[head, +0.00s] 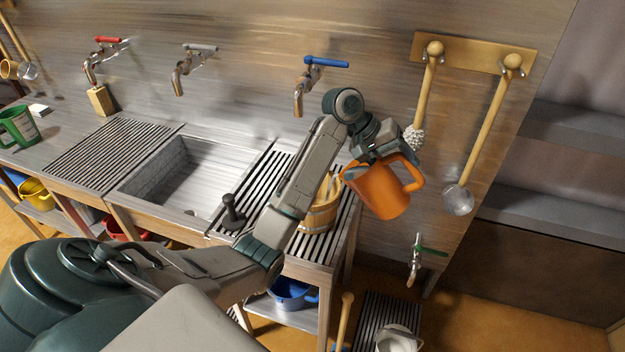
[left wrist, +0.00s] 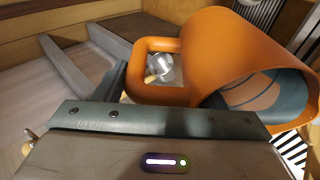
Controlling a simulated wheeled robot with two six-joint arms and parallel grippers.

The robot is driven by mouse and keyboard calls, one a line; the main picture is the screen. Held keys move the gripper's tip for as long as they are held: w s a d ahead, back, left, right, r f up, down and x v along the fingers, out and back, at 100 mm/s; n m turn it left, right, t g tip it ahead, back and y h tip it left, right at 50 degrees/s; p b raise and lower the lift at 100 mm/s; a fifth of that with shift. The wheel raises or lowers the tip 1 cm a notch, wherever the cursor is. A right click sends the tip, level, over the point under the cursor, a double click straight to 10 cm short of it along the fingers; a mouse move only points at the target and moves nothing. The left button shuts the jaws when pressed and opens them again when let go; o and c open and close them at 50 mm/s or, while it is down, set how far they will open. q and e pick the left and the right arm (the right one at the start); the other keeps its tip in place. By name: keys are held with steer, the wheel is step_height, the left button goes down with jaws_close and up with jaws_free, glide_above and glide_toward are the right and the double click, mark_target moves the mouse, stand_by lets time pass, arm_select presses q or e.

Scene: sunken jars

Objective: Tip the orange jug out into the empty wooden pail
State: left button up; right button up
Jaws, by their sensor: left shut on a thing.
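The orange jug (head: 378,192) hangs tilted in my left gripper (head: 372,155), in the air right of the counter's end. Its handle points right in the head view. In the left wrist view the jug (left wrist: 225,50) is large, with its handle to the left and its mouth toward the lower right. A dark teal shape with orange bands shows in the mouth; I cannot tell whether it is a finger or contents. The wooden pail (head: 318,218) stands on the slatted drainboard, left of and below the jug, partly behind my left arm. Its inside is mostly hidden. My right gripper is out of view.
The sink (head: 185,172) lies left of the drainboard (head: 262,180). A blue-handled tap (head: 304,88) is on the wall above. A green jug (head: 18,127) stands far left; a blue vessel (head: 290,292) is below the counter.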

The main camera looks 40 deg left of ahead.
mark_target(380, 158)
arm_select(q)
steer(key=shift+a+r+h, duration=0.3)
steer(key=shift+a+r, duration=0.35)
steer(key=shift+r+h+p, duration=0.15)
steer(key=shift+h+p, duration=0.2)
steer(key=shift+h, duration=0.05)
steer(key=shift+s+d+r, duration=0.1)
steer(key=shift+a+r, duration=0.1)
steer(key=shift+a, duration=0.2)
steer(key=shift+s+a+r+t+h, duration=0.15)
steer(key=shift+a+r+t+h, duration=0.35)
steer(key=shift+h, duration=0.1)
steer(key=shift+s+a+r+h, duration=0.2)
steer(key=shift+a+r+h, duration=0.25)
steer(key=shift+h, duration=0.15)
steer(key=shift+s+a+r+t+h, duration=0.1)
steer(key=shift+a+r+t+h, duration=0.2)
steer(key=shift+a+r+h, duration=0.25)
steer(key=shift+r, duration=0.1)
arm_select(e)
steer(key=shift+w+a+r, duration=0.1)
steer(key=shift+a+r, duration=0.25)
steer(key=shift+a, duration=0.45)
